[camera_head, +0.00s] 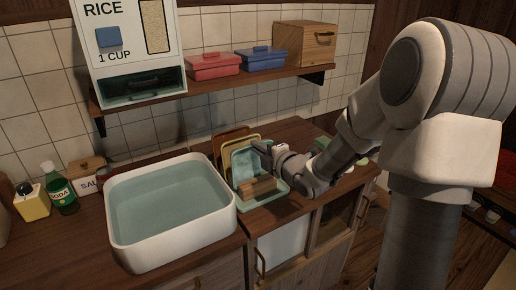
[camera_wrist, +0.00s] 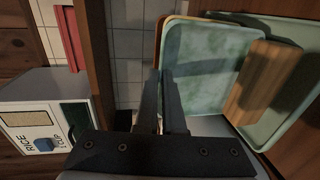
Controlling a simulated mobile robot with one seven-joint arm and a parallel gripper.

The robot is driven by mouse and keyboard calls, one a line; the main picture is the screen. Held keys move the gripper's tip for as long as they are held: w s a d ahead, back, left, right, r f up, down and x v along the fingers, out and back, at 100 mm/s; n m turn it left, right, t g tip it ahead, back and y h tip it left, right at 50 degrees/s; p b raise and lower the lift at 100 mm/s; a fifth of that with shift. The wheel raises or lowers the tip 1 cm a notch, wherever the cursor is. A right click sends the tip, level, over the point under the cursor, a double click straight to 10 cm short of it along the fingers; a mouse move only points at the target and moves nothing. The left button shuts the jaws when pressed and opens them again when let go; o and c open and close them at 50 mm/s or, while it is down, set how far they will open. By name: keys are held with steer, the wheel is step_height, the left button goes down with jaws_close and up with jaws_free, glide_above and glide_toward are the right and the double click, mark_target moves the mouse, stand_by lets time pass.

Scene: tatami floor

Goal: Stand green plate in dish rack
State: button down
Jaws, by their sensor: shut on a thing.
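The green plate (camera_head: 243,162) is pale, squarish and round-cornered. It stands near upright just right of the sink, and its broad face fills the middle of the wrist view (camera_wrist: 208,68). My gripper (camera_head: 262,149) is shut on the plate's edge near an upper corner; the fingertips (camera_wrist: 167,75) meet that edge in the wrist view. A brown and a yellow-edged upright piece (camera_head: 231,142) stand close behind the plate. A pale green tray (camera_wrist: 292,115) with a wooden block (camera_wrist: 262,85) lies in front of it, seemingly the dish rack. The plate's bottom edge is hidden by the block, so I cannot tell whether it is seated.
The white water-filled sink (camera_head: 125,240) is close on the left. A wooden shelf (camera_head: 215,88) with red and blue boxes and the rice dispenser (camera_head: 130,40) hangs above. Bottles and a salt box (camera_head: 87,168) stand at the left. The counter's front edge is near.

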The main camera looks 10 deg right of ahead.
steer(key=shift+f+b, duration=0.9)
steer(key=shift+b, duration=0.7)
stand_by(0.8)
steer(key=c, duration=0.9)
jaws_free()
steer(key=shift+c, duration=0.2)
steer(key=shift+s, duration=0.2)
